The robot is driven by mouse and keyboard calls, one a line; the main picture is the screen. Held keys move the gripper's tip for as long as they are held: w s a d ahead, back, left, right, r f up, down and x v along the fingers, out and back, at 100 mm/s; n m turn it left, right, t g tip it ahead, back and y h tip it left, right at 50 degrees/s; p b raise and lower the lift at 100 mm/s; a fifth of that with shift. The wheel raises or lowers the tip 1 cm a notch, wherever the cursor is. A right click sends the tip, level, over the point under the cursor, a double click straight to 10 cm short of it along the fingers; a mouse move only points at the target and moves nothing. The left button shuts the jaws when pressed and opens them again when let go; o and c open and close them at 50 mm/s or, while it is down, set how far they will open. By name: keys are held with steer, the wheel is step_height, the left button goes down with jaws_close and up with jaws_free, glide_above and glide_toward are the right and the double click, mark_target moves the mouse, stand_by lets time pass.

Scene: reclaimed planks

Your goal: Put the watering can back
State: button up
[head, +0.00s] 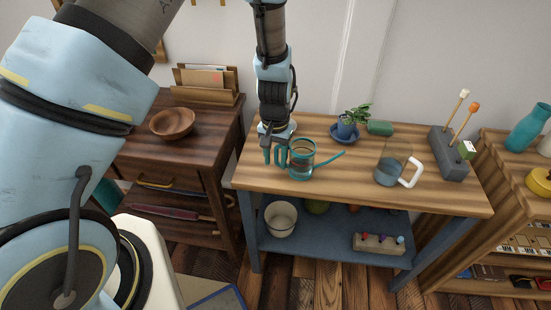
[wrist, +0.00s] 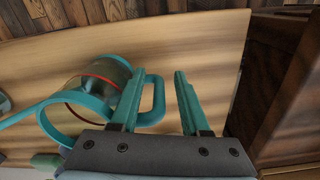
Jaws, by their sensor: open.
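The watering can (head: 302,162) stands upright on the striped wooden table top (head: 340,184). It has a clear body, a teal rim and base, a teal handle on its left and a thin teal spout pointing right. My gripper (head: 273,155) is open at the can's handle side, pointing down. In the wrist view the can (wrist: 108,78) lies left of centre, and the outer bar of its handle (wrist: 158,100) appears between the two teal fingers of my gripper (wrist: 160,75). I cannot tell whether a finger touches the handle.
A blue saucer with a potted plant (head: 347,130), a green cylinder (head: 380,128), a clear pitcher with a white handle (head: 391,165) and a grey block with rods (head: 450,155) share the table top. The lower blue shelf holds a white pot (head: 281,218). A dark cabinet with a wooden bowl (head: 172,123) stands left.

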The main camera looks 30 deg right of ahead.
step_height(320, 180, up, 12)
steer(key=b, duration=0.3)
steer(key=w+a+r+n, duration=0.2)
steer(key=w+a, duration=0.1)
steer(key=a, duration=0.5)
steer(key=w+a+r+n+t, duration=0.1)
steer(key=w+a+r+n, duration=0.1)
steer(key=a, duration=0.7)
steer(key=w+a+r+n, duration=0.2)
steer(key=w+a, duration=0.1)
steer(key=a, duration=0.5)
steer(key=s+a+r+n, duration=0.1)
steer(key=s+a+n, duration=0.2)
steer(key=a, duration=0.7)
steer(key=shift+a+r+t, duration=0.15)
steer(key=shift+r+t, duration=0.1)
steer(key=shift+t, duration=0.05)
